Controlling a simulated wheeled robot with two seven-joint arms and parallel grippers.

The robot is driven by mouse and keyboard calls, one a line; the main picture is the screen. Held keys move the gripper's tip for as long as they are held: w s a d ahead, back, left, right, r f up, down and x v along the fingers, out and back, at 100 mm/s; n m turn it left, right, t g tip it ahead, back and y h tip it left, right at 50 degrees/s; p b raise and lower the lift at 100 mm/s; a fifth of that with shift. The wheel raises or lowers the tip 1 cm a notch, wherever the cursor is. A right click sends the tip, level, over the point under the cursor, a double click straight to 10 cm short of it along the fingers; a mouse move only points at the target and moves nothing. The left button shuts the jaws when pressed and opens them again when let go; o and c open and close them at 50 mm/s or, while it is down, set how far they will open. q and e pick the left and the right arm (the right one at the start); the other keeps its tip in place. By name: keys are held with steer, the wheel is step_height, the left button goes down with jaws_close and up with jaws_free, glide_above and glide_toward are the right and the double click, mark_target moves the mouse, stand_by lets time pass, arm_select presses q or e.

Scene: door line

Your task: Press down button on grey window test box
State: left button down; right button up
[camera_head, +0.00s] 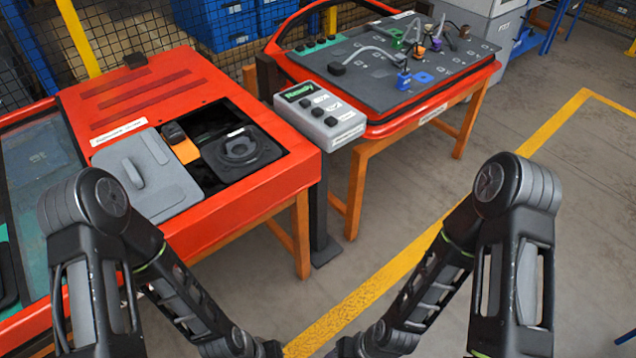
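The grey window test box (350,127) stands on a dark post between the two red workstations. Its lit green display (299,91) reads "Ready". Below the display is a slanted row of dark round buttons: an upper one (305,103), a middle one (317,112) and a lower one (331,121). Each has a small white label beside it, too small to read surely, so I cannot tell which is the down button. Both my arms reach down to the bottom edge, well short of the box. Both my grippers are out of view.
The left red workstation (228,213) holds a grey panel (165,190) and a black speaker part (240,148). The right red workstation (440,100) carries a dark door panel with coloured connectors and cables (403,80). Bare floor with a yellow line (365,295) lies in front.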

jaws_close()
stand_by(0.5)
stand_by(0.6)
